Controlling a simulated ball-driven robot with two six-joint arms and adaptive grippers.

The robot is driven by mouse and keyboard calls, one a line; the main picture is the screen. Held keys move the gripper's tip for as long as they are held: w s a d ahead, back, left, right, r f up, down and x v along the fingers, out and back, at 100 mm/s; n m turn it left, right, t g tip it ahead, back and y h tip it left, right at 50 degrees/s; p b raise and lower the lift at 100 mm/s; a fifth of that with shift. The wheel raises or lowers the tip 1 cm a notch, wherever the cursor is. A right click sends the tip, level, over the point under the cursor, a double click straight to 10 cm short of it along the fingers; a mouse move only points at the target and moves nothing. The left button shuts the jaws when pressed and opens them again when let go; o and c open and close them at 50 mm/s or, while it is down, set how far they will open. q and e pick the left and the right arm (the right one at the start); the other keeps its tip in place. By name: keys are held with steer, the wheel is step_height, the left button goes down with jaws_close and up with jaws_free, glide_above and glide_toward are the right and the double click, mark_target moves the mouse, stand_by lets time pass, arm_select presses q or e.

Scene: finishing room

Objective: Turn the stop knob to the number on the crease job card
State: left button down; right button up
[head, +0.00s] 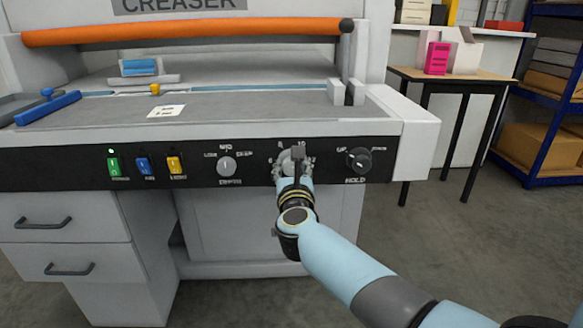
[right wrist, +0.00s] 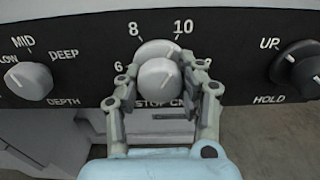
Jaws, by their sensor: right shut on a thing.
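The stop knob (right wrist: 158,78) is a round grey-white knob on the black control panel, with 6, 8 and 10 readable around it in the right wrist view. The label below it is partly covered by my fingers. In the head view the right gripper (head: 293,168) hides most of the knob. The job card (head: 166,111) is a small white card on the machine bed; its print is too small to read. My left gripper is not in view.
The depth knob (head: 227,166) is left of the stop knob and the hold knob (head: 358,161) is right of it. Green, blue and yellow switches (head: 144,166) are further left. A wooden table (head: 475,79) and a blue shelf rack (head: 548,150) stand at right.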

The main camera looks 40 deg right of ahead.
steer(key=shift+n, duration=0.5)
steer(key=shift+c, duration=0.4)
steer(key=n+p, duration=0.2)
steer(key=n, duration=0.2)
steer(key=shift+r+n, duration=0.1)
steer(key=shift+n, duration=0.2)
steer(key=n+p, duration=0.3)
steer(key=n, duration=0.3)
steer(key=shift+n, duration=0.3)
steer(key=n+p, duration=0.3)
steer(key=n, duration=0.3)
steer(key=shift+s, duration=0.1)
steer(key=n+p, duration=0.1)
steer(key=n, duration=0.2)
steer(key=shift+n+p, duration=0.4)
steer(key=shift+n, duration=0.9)
steer(key=o, duration=1.2)
